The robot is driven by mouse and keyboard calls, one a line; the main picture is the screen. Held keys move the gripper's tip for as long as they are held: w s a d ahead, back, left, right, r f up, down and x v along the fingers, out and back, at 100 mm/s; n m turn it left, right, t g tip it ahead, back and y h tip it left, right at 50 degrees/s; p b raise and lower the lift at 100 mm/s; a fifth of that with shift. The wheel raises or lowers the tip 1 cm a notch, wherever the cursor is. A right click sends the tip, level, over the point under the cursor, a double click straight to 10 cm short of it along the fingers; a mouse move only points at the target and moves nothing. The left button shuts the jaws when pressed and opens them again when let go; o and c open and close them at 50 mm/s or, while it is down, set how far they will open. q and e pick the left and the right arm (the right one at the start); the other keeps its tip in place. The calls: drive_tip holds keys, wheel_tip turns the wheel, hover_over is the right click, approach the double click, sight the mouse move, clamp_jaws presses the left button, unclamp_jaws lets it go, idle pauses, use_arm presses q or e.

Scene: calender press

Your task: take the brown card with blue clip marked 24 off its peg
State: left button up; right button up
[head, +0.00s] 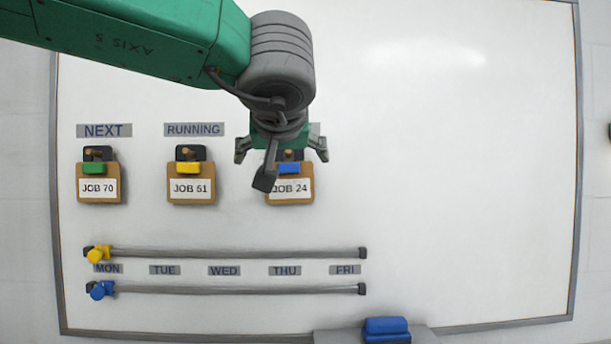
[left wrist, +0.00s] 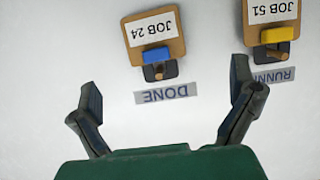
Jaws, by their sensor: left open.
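The brown card with blue clip marked JOB 24 (head: 297,198) hangs on its peg, third in a row on the whiteboard. It also shows upside down in the left wrist view (left wrist: 155,33), with its blue clip (left wrist: 156,55) and the wooden peg (left wrist: 158,71) on a dark mount. My left gripper (head: 281,153) is open and empty, in front of the board at the card's top. Its spread fingers (left wrist: 167,90) stand apart from the card in the wrist view. In the head view my gripper hides the peg and part of the card. My right gripper is not in view.
A yellow-clip card (head: 190,200) hangs left of it under RUNNING, and a green-clip JOB 70 card (head: 99,199) under NEXT. A DONE label (left wrist: 166,93) is above the peg. Two rails (head: 230,253) with knobs run below. A blue eraser (head: 386,326) sits at the bottom. The board's right side is clear.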

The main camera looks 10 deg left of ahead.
sight(288, 167)
use_arm(q)
drive_tip(key=w, duration=0.2)
drive_tip(key=w+f, duration=0.1)
drive_tip(key=w, duration=0.4)
drive_tip(key=shift+a+f, duration=0.15)
drive_tip(key=shift+a, duration=0.1)
drive_tip(key=shift+w+a+f, duration=0.1)
drive_tip(key=shift+w+a, duration=0.25)
drive_tip(key=shift+a, duration=0.05)
drive_tip(key=x, duration=0.4)
drive_tip(key=shift+w+d+p, duration=0.1)
drive_tip(key=shift+w+p, duration=0.25)
drive_tip(key=shift+p, duration=0.05)
drive_tip(key=shift+w+d, duration=0.1)
drive_tip(key=shift+w, duration=0.1)
drive_tip(key=shift+s, duration=0.1)
drive_tip(key=shift+s, duration=0.1)
drive_tip(key=c, duration=0.9)
drive_tip(key=shift+o, duration=0.2)
drive_tip(key=shift+a, duration=0.3)
